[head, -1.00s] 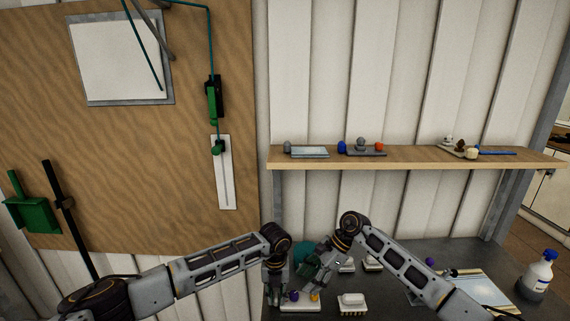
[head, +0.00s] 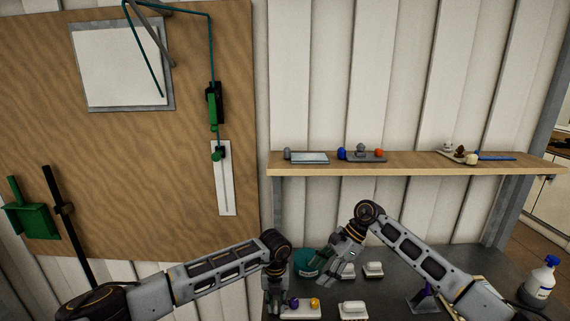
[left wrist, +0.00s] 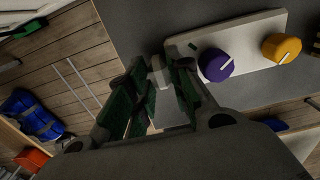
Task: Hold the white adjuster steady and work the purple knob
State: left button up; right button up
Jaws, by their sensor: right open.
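The white adjuster (head: 300,313) lies on the dark bench, a flat plate bearing a purple knob (head: 294,302) and an orange knob (head: 315,302). In the left wrist view the plate (left wrist: 245,36), the purple knob (left wrist: 216,65) and the orange knob (left wrist: 281,48) show at upper right, each knob with a white pointer line. My left gripper (head: 272,309) is at the plate's left end; in its wrist view its green-padded fingers (left wrist: 157,72) close around a small pale tab there. My right gripper (head: 328,276) is open and empty, above and right of the knobs, apart from them.
A teal round container (head: 306,262) stands behind the adjuster. White blocks (head: 353,311) sit to its right, with more (head: 373,269) behind. A spray bottle (head: 539,281) stands at far right. A wooden shelf (head: 420,168) with small objects runs along the wall above.

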pick_arm(q)
jog(key=o, duration=0.5)
jog(key=shift+s+a+f, duration=0.15)
jog(key=shift+f, duration=0.3)
jog(key=shift+o, duration=0.2)
jog(key=shift+r, duration=0.1)
jog(key=shift+r, duration=0.1)
notch_tip(320, 180, up, 12)
jog(key=shift+w, duration=0.2)
